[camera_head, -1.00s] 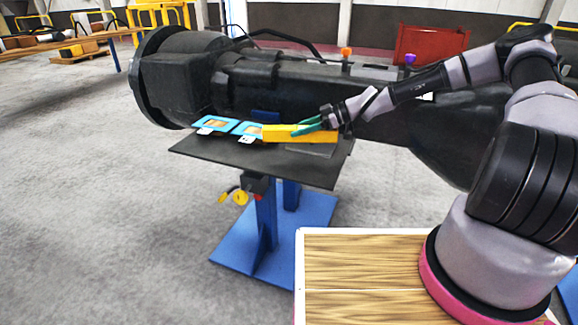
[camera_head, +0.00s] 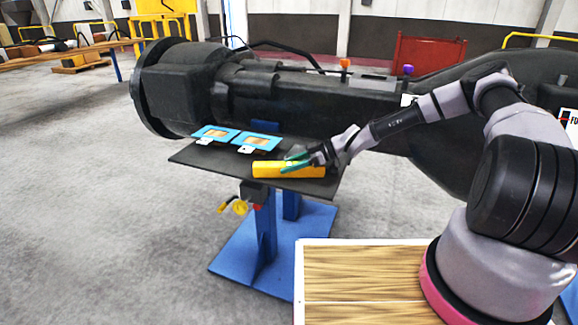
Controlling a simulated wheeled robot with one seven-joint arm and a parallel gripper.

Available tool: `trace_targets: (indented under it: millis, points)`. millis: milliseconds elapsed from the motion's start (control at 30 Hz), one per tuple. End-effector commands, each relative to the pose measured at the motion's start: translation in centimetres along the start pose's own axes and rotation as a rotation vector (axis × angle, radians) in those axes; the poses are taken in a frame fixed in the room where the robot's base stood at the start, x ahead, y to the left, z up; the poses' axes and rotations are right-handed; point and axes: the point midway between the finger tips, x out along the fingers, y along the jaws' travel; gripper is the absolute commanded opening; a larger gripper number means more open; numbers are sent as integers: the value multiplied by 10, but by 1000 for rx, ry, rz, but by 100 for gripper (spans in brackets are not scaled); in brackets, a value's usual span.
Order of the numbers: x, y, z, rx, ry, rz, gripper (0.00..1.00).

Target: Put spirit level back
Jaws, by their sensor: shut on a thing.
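The yellow spirit level (camera_head: 265,170) is over the front right part of a dark shelf plate (camera_head: 215,161). My gripper (camera_head: 290,165), with green fingers, is shut on the level near its middle. The level lies nearly crosswise in the picture. I cannot tell whether it touches the plate. Two blue-framed pads with tan centres lie on the plate behind and left of it, one at the left (camera_head: 215,134) and one nearer the middle (camera_head: 257,142). Each has a small white tag at its front.
A large dark casting (camera_head: 300,95) stands right behind the plate, with an orange knob (camera_head: 345,64) and a purple knob (camera_head: 408,70) on top. A blue stand (camera_head: 265,225) carries the plate. A wood-topped surface (camera_head: 360,270) is at the front. Grey floor at left is clear.

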Motion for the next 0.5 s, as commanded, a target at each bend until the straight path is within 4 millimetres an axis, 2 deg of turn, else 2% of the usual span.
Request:
trace_targets:
  millis: [233,267,300,333,500]
  points:
    - [1,0,1,1,2,0,0]
    - [0,0,2,1,1,0,55]
    - [0,0,1,0,0,0,70]
    - [0,0,1,0,0,0,77]
    - [0,0,1,0,0,0,77]
